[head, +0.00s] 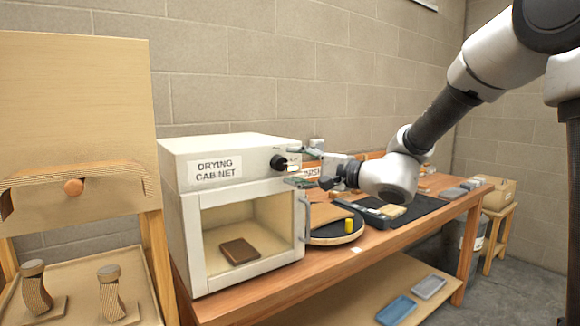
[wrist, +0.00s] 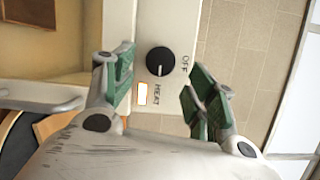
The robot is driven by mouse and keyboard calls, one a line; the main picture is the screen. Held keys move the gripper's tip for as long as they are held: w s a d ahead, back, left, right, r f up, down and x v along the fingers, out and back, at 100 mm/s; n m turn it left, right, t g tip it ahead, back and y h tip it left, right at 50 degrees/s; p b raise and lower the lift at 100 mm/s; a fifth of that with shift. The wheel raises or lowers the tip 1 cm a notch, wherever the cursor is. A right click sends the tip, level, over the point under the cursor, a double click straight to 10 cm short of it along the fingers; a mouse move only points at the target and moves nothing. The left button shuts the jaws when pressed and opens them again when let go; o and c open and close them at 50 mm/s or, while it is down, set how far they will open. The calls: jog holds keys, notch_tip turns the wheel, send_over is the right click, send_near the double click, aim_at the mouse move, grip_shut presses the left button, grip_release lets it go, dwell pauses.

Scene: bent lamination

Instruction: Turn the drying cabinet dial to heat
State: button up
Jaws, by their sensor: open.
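The white drying cabinet (head: 187,240) stands on the left end of the wooden bench, with its lettered label on the upper front. Its black round dial (head: 279,162) is at the upper right of the front. In the wrist view the dial (wrist: 160,61) sits beside the words OFF (wrist: 185,64) and HEAT (wrist: 157,96). A pale mark shows on the dial's lower part, but I cannot tell its setting surely. My gripper (head: 297,167) is open in front of the dial. In the wrist view its green-padded fingers (wrist: 158,76) lie on either side of the dial, apparently not touching it.
A small pale, orange-edged panel (wrist: 142,94) is beside HEAT. The cabinet's handle (head: 307,219) is just below my gripper. A brown block (head: 239,251) lies inside the cabinet. A yellow cylinder (head: 349,226) stands on a round board to the right. A dark mat lies farther right.

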jog(key=v, duration=0.5)
jog(key=s+d+f+n+g+h, duration=0.25)
jog(key=s+f+g, duration=0.35)
jog(key=s+f, duration=0.45)
jog(key=s+d+f+n+g+h, duration=0.3)
jog(key=s+d+f+h, duration=0.1)
jog(key=s+d, duration=0.45)
jog(key=s+d+r+n+t+h, duration=0.1)
jog(key=s+d+r+n+h, duration=0.1)
jog(key=d, duration=0.7)
jog(key=s+d+r+n+t+h, duration=0.2)
jog(key=s+d+h, duration=0.3)
jog(key=d, duration=0.4)
jog(key=shift+s+d+r+h, duration=0.2)
jog(key=shift+s+r+h, duration=0.1)
jog(key=shift+r+h, duration=0.2)
